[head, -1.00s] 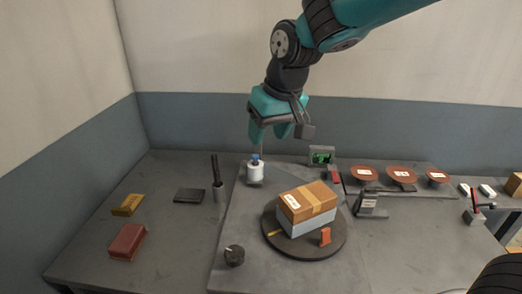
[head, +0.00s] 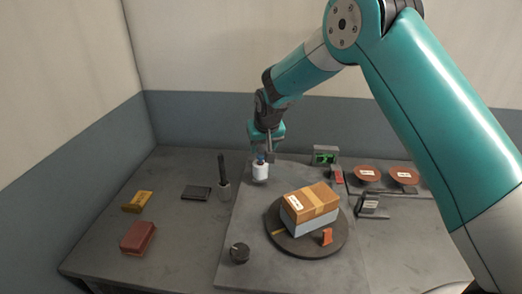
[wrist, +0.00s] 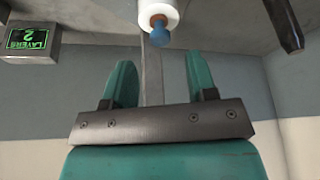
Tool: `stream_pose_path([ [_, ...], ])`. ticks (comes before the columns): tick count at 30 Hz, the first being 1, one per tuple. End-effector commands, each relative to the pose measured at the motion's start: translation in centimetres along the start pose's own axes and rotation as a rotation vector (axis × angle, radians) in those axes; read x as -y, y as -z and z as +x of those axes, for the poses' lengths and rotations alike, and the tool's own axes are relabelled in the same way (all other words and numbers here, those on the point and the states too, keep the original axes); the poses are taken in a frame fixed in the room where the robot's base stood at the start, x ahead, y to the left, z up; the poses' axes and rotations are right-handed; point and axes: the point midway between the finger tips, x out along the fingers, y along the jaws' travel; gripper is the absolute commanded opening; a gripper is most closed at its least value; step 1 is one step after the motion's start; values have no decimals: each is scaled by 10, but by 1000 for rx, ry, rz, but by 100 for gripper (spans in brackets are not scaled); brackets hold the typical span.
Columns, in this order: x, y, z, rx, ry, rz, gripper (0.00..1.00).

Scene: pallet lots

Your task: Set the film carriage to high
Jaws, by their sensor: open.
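The film carriage is a white roll (head: 260,173) with a blue knob on top, low at the back edge of the grey platform. In the wrist view the white roll (wrist: 158,13) and its blue knob (wrist: 160,36) lie beyond the fingertips, near a thin upright mast (wrist: 152,78). My gripper (head: 264,150) is just above the roll in the head view, apart from it as far as I can tell. In the wrist view my gripper (wrist: 160,70) is open, with nothing between its teal fingers except the mast behind.
A turntable (head: 337,242) carries stacked boxes (head: 311,205) in front. A green display (head: 325,156) stands right of the roll; in the wrist view it reads "LAYERS 2" (wrist: 31,39). A dark upright tool in a cup (head: 223,187) stands left. A dial (head: 240,253) sits in front.

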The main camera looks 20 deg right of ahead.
Motion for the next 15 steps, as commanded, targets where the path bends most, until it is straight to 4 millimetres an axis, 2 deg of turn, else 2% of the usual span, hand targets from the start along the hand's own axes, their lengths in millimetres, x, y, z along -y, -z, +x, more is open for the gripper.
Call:
stream_pose_path([
  [6, 0, 1, 35, 0, 0, 0, 52],
  [10, 0, 0, 46, 0, 0, 0, 52],
  [15, 0, 1, 50, -2, 1, 0, 52],
])
